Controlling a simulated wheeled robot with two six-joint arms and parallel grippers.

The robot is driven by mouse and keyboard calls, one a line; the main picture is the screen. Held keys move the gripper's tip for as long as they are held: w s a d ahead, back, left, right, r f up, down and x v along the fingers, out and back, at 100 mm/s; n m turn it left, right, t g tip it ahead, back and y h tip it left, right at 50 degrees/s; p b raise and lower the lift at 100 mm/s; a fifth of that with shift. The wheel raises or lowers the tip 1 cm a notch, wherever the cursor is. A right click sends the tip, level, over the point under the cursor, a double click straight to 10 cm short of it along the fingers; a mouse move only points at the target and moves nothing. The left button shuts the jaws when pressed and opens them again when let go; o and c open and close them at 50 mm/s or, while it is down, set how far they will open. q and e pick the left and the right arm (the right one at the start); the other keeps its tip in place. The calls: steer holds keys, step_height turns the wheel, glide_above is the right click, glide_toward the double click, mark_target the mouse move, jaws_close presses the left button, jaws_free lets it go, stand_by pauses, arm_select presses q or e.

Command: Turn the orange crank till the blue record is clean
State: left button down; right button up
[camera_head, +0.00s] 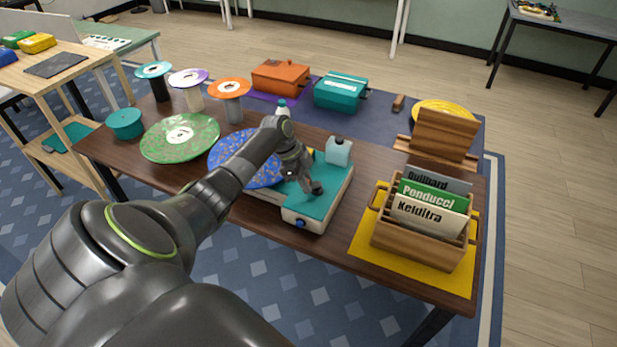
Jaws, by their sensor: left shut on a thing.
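The blue record (228,152) stands tilted at the left side of a cleaning machine with a teal top (322,211) and cream sides. Orange-brown specks cover its face, and my arm hides part of it. My left gripper (315,188) reaches down over the machine's teal top, right of the record. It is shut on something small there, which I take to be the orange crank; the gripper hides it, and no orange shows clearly. My right gripper is not in view.
A green record (180,138) lies left of the blue one. Several spindles with discs, an orange case (281,77) and a teal case (341,92) stand behind. A wooden record crate (418,244) on a yellow mat (365,247) is at the right. A wooden stand (442,134) is behind it.

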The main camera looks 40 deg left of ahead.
arm_select(q)
steer(key=m+b, duration=0.2)
steer(key=a+m+g+b, duration=0.1)
steer(key=b, duration=0.2)
steer(key=shift+w+a+f+m, duration=0.1)
steer(key=shift+w+f+m, duration=0.1)
steer(key=shift+w+m, duration=0.2)
steer(key=shift+w+a+r+m+g+b, duration=0.2)
steer(key=shift+m+g+b, duration=0.3)
steer(key=shift+m+b, duration=0.55)
steer(key=c, duration=1.3)
jaws_free()
steer(key=shift+c, duration=0.2)
steer(key=shift+h, duration=0.3)
